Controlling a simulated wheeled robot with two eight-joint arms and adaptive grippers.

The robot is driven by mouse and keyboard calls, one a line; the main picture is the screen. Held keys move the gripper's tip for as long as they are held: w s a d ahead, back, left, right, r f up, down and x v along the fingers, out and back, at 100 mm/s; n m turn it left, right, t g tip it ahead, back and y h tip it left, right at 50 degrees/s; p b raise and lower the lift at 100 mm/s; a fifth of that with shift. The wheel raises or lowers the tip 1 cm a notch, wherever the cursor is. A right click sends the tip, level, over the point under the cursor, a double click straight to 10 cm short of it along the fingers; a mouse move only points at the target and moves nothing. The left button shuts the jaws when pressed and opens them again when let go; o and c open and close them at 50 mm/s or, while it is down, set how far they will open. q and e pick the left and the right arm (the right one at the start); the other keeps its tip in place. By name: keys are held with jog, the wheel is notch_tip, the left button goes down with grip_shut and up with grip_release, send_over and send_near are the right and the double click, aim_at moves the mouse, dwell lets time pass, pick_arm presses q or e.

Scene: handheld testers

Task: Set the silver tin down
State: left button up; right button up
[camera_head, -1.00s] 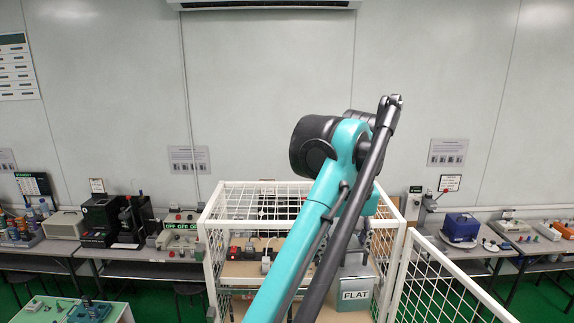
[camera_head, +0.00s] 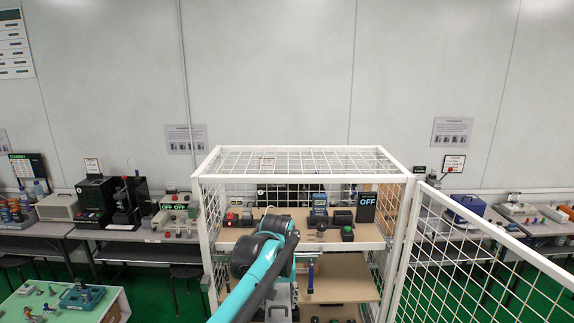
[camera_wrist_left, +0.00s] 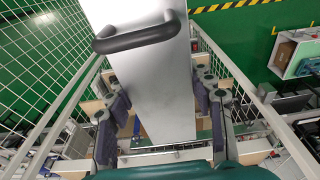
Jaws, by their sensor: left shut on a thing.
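The silver tin (camera_wrist_left: 150,80), a tall plain box with a dark grey handle, fills the middle of the left wrist view. My left gripper (camera_wrist_left: 162,118) is shut on it, with one finger at each side. In the head view my teal arm hides most of the gripper, and only a small silvery patch shows beside it, low in the middle. I cannot tell whether the tin's base touches anything. My right gripper is not in view.
A white wire-mesh cage (camera_head: 300,160) surrounds wooden shelves (camera_head: 345,262). A mesh panel (camera_head: 470,265) stands to the right. Benches with equipment line the wall.

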pick_arm(q)
jog(key=s+a+f+b, duration=0.4)
jog(key=a+f, duration=0.1)
jog(key=f, duration=0.6)
jog(key=s+a+f+b, duration=0.4)
jog(key=a+f+b, duration=0.1)
jog(key=f, duration=0.7)
jog(key=s+a+f+b, duration=0.4)
jog(key=a+f+b, duration=0.1)
jog(key=f, duration=0.6)
jog(key=shift+s+a+f, duration=0.3)
jog(key=shift+s+f, duration=0.05)
jog(key=shift+f, duration=0.05)
